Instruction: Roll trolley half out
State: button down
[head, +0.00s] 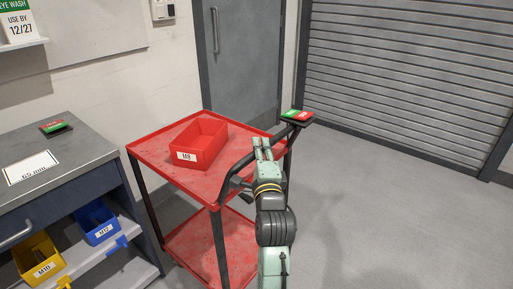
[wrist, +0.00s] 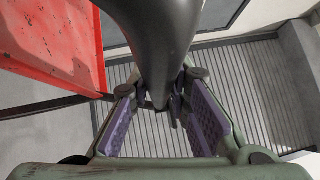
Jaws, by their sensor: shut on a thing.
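The red trolley (head: 150,160) stands in the middle of the head view, with a top tray, a lower shelf (head: 205,240) and dark legs. Its dark push handle (head: 240,166) runs along the tray's right side. My gripper (head: 262,143) reaches over the handle and is shut on it. In the wrist view the dark handle bar (wrist: 165,40) passes between my gripper's purple-padded fingers (wrist: 160,88). The tray's red edge (wrist: 95,40) shows at the left there. The exact contact of the pads is partly hidden.
A red bin marked M8 (head: 205,142) sits on the tray. A grey workbench (head: 85,150) with yellow (head: 38,258) and blue (head: 97,222) bins stands left. A door (head: 240,60) and a shutter (head: 400,80) are behind. The floor (head: 400,210) at right is clear.

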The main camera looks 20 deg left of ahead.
jog(key=shift+d+f, duration=0.1)
jog(key=shift+d, duration=0.1)
jog(key=c, duration=1.5)
grip_release()
jog(key=shift+s, duration=0.1)
jog(key=v, duration=0.7)
jog(key=shift+s+d, duration=0.15)
jog(key=shift+s, duration=0.05)
